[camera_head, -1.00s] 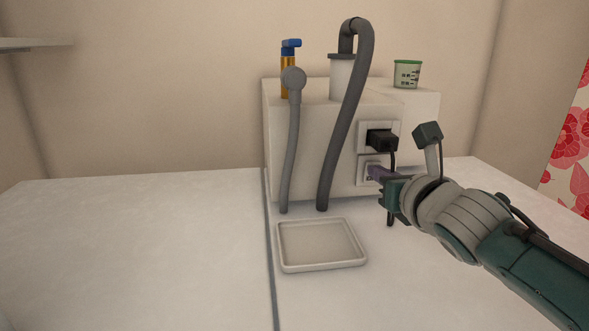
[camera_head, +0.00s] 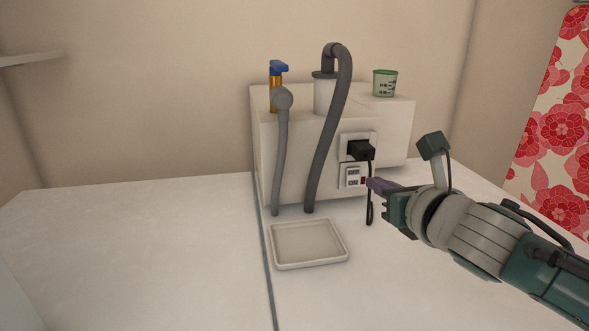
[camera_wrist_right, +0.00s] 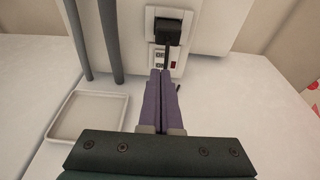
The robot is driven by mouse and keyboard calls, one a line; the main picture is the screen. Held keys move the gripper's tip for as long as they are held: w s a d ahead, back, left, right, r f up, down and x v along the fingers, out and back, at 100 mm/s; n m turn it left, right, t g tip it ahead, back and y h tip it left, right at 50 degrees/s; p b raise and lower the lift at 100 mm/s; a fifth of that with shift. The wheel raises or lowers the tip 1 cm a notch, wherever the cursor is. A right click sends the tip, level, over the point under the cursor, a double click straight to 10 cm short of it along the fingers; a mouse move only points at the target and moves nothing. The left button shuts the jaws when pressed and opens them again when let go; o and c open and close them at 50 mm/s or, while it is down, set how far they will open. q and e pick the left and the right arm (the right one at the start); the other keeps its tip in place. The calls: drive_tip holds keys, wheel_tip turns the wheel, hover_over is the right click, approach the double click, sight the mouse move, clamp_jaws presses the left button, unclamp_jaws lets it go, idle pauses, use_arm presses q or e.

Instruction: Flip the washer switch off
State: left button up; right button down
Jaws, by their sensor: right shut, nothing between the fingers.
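The washer switch (camera_head: 354,177) is a white plate marked OFF and ON with a small red part at its right side. It sits low on the front of the white washer box (camera_head: 287,185), below a black plug. My right gripper (camera_head: 372,183) is shut and empty, its purple fingertips just right of and in front of the switch. In the right wrist view the fingers (camera_wrist_right: 160,78) point at the lower part of the switch panel, with the red part (camera_wrist_right: 174,65) just right of the tips. I cannot tell whether they touch it. My left gripper is not in view.
The black plug (camera_head: 361,150) has a cord hanging down near my fingers. Two grey hoses (camera_head: 328,130) run down the box front to the counter. A shallow white tray (camera_head: 341,261) lies in front. A green-rimmed cup (camera_head: 385,83) stands on top. The left counter is clear.

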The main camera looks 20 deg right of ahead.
drive_tip(key=shift+r+p+v, duration=0.15)
drive_tip(key=shift+p+v, duration=0.1)
drive_tip(key=shift+v, duration=1.05)
drive_tip(key=shift+r+p+v, duration=0.2)
drive_tip(key=shift+p+v, duration=0.05)
drive_tip(key=shift+v, duration=1.05)
drive_tip(key=shift+w, duration=0.1)
